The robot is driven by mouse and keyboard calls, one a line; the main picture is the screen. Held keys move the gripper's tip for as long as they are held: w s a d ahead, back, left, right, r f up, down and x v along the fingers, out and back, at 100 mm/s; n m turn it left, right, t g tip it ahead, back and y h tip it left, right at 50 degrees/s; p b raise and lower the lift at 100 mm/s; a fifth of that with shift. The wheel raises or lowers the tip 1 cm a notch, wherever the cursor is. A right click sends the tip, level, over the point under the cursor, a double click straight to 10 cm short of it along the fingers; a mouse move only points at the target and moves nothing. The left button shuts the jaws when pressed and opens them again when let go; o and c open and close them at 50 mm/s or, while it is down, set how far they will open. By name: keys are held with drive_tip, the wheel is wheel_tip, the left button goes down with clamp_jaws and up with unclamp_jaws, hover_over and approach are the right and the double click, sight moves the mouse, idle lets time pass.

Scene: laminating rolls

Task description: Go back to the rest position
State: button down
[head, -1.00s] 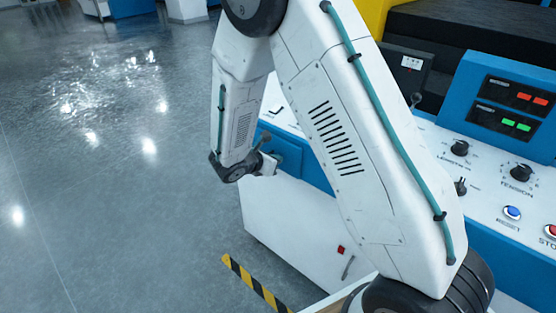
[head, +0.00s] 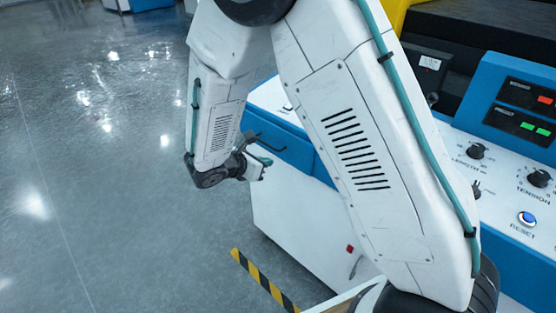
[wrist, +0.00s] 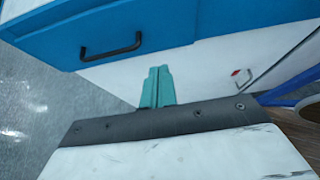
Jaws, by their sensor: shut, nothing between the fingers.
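My gripper (head: 260,166) hangs at the end of my folded arm in the head view, in front of the blue drawer front of the machine. In the wrist view its teal fingers (wrist: 157,88) are together, with nothing between them. The gripper looks apart from the drawer and its handle.
The blue drawer front (wrist: 170,25) has a black handle (wrist: 111,46), above a white cabinet (head: 300,225) with a small red button (head: 349,249). The control panel with knobs and a blue reset button (head: 527,218) is at right. Yellow-black tape (head: 262,279) marks the floor. Open grey floor (head: 90,150) lies left.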

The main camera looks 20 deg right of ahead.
drive_tip(key=s+d+r+m+g+y, duration=0.1)
drive_tip(key=s+d+r+m+y, duration=0.1)
drive_tip(key=s+r+m, duration=0.5)
drive_tip(key=s+d+r+m+g+y, duration=0.1)
drive_tip(key=s+r+m+y, duration=0.4)
drive_tip(key=s, duration=0.8)
drive_tip(key=s+d+r+m+g+y, duration=0.1)
drive_tip(key=s+d+r+m+y, duration=0.2)
drive_tip(key=s+r+m, duration=0.7)
drive_tip(key=shift+s+d+m+g+y, duration=0.15)
drive_tip(key=shift+s+m+g+y, duration=0.15)
drive_tip(key=shift+s+m+y, duration=0.15)
